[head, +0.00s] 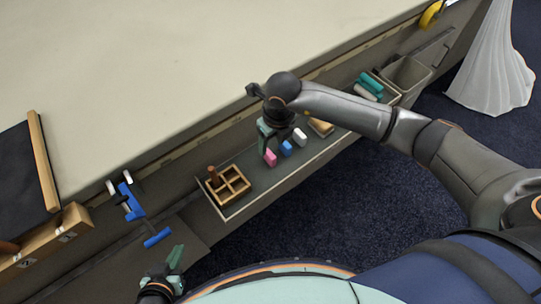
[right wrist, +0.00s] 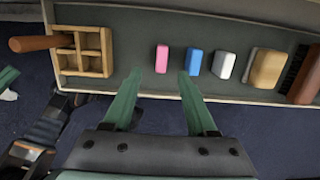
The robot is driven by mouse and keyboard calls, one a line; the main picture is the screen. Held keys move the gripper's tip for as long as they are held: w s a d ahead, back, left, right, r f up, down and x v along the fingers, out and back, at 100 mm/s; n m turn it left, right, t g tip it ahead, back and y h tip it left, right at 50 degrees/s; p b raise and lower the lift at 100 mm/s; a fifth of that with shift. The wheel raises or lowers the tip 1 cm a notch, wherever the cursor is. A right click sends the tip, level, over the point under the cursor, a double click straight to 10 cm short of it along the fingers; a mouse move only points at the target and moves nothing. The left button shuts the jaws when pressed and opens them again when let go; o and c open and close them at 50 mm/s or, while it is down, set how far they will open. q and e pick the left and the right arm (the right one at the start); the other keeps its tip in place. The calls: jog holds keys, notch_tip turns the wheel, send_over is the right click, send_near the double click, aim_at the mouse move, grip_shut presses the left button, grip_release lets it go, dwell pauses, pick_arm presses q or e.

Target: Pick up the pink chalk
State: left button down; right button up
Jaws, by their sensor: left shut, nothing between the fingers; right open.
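The pink chalk (head: 270,158) lies in the long grey tray along the table's side, and it also shows in the right wrist view (right wrist: 162,59). My right gripper (head: 268,143) is just above the tray by the pink chalk. In the right wrist view its green fingers (right wrist: 158,84) are spread and empty. The pink chalk lies ahead of the gap between them, apart from both. My left gripper (head: 174,257) is shut and empty at the bottom left of the head view, away from the tray.
A blue chalk (right wrist: 193,63) and a white chalk (right wrist: 224,65) lie right of the pink one. Beyond are a wooden block (right wrist: 267,69) and a brush (right wrist: 303,75). A wooden divided box (head: 230,185) stands left.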

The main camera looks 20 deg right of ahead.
aim_at(270, 153)
jog(key=f, duration=0.2)
jog(key=w+f, duration=0.1)
jog(key=f, duration=0.4)
jog(key=shift+w+a+f, duration=0.1)
jog(key=shift+w+f, duration=0.1)
jog(key=shift+f, duration=0.05)
jog(key=shift+c, duration=0.2)
grip_shut()
